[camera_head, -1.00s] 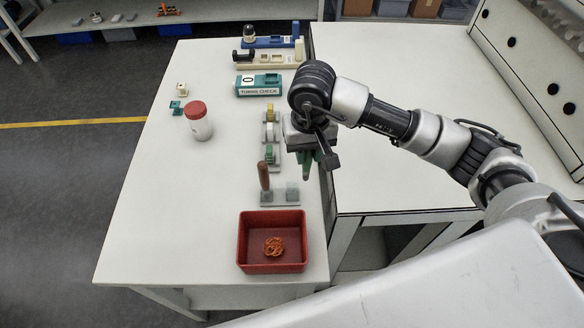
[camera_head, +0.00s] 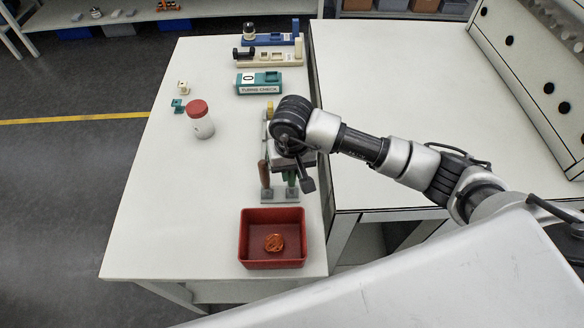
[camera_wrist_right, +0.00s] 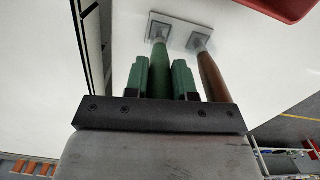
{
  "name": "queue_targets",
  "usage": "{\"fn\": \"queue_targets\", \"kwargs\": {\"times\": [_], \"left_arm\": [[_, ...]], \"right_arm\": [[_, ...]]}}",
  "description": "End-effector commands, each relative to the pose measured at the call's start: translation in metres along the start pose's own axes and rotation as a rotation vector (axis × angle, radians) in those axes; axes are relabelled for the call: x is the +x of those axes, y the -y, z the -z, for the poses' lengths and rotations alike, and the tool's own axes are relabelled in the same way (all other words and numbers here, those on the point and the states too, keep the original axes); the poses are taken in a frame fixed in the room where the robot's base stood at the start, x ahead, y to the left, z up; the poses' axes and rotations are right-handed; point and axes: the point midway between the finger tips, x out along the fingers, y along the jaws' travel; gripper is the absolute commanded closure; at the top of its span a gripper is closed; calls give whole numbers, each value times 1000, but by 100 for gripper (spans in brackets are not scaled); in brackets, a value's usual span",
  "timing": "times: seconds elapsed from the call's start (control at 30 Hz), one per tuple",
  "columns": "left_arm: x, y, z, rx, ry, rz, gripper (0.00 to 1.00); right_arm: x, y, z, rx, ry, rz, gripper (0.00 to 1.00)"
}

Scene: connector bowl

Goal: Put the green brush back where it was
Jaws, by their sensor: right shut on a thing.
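My right gripper (camera_head: 291,174) is shut on the upright green brush (camera_head: 291,180), over the right part of the grey stand (camera_head: 279,197). In the right wrist view the brush (camera_wrist_right: 160,70) is between the two green fingers (camera_wrist_right: 161,80), and its lower end meets a grey block of the stand (camera_wrist_right: 172,18). I cannot tell whether it is fully seated. A brown-handled brush (camera_head: 264,175) stands upright in the other block, beside the green one; it also shows in the right wrist view (camera_wrist_right: 210,75). My left gripper is not in view.
A red tray (camera_head: 243,240) with an orange item (camera_head: 274,243) lies just in front of the stand. A red-lidded jar (camera_head: 200,120) stands left of it. A teal "TURNS CHECK" box (camera_head: 259,84) is further back. The table's left side is mostly clear.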

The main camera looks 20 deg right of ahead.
Motion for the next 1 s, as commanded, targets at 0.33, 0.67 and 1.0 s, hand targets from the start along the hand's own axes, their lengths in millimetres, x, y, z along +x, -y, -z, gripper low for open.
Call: {"fn": "queue_targets", "kwargs": {"times": [0.33,0.67,1.0], "left_arm": [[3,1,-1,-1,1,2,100],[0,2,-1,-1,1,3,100],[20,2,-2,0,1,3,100]], "right_arm": [[2,0,0,0,0,0,50],[-5,0,1,0,-3,1,50],[-73,0,1,-3,-8,1,50]]}}
